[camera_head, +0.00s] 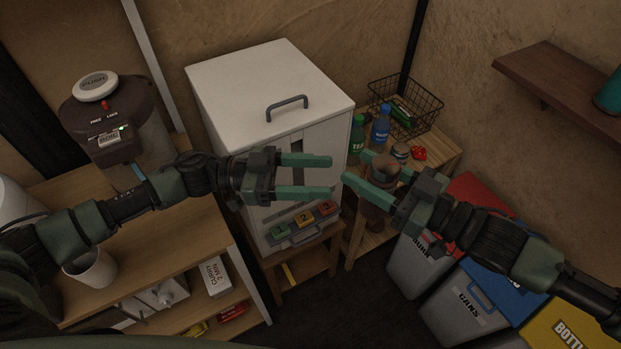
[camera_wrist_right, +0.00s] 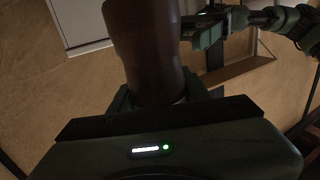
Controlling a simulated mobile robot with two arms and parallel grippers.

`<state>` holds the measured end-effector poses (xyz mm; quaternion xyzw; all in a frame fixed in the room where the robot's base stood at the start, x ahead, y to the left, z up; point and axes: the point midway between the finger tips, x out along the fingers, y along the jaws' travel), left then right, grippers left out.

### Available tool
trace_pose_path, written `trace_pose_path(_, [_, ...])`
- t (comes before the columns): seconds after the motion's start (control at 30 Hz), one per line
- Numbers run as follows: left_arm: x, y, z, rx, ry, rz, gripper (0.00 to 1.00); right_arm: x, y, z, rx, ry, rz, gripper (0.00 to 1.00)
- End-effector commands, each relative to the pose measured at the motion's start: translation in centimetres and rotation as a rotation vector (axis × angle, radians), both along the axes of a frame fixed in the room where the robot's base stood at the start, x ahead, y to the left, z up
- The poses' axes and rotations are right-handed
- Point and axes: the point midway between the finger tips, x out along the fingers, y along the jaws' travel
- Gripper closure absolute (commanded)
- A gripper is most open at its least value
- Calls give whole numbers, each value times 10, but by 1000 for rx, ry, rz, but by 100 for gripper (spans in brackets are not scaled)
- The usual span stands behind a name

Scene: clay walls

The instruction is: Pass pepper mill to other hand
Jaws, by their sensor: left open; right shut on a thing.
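The brown pepper mill (camera_head: 376,207) is held upright in my right gripper (camera_head: 368,182), whose green fingers are shut around it. In the right wrist view the mill (camera_wrist_right: 146,45) fills the upper middle, with its top cut off by the frame. My left gripper (camera_head: 305,176) is open and empty, its two green fingers pointing right toward the mill. A gap shows between the left fingertips and the mill in the head view. Part of my left gripper (camera_wrist_right: 205,32) also shows just right of the mill in the right wrist view.
A white cabinet (camera_head: 240,85) stands behind my left gripper. A small wooden table with bottles (camera_head: 381,125) and a wire basket (camera_head: 428,112) is behind my right gripper. Bins (camera_head: 460,308) stand at the lower right. A wooden shelf unit (camera_head: 190,235) with a cup (camera_head: 95,268) is at left.

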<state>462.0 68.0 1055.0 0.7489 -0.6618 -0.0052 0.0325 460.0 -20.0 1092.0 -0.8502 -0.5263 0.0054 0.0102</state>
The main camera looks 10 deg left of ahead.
Motion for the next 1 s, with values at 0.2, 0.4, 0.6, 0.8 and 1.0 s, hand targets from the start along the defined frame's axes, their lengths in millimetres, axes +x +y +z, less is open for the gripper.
trace_pose_path(0.2, [-19,1,7,41,-54,-92,42,0,0,1,1,0,0,100])
trace_pose_path(0.4, [-19,-28,9,37,-56,-95,42,0,0,1,0,-1,0,100])
trace_pose_path(0.6, [-17,-67,9,36,-54,-94,42,0,0,1,0,-1,0,100])
trace_pose_path(0.8, [-15,-98,8,37,-54,-92,42,0,0,1,0,-1,0,100])
trace_pose_path(1.0, [-15,-112,8,39,-52,-90,42,0,0,1,0,-1,0,100])
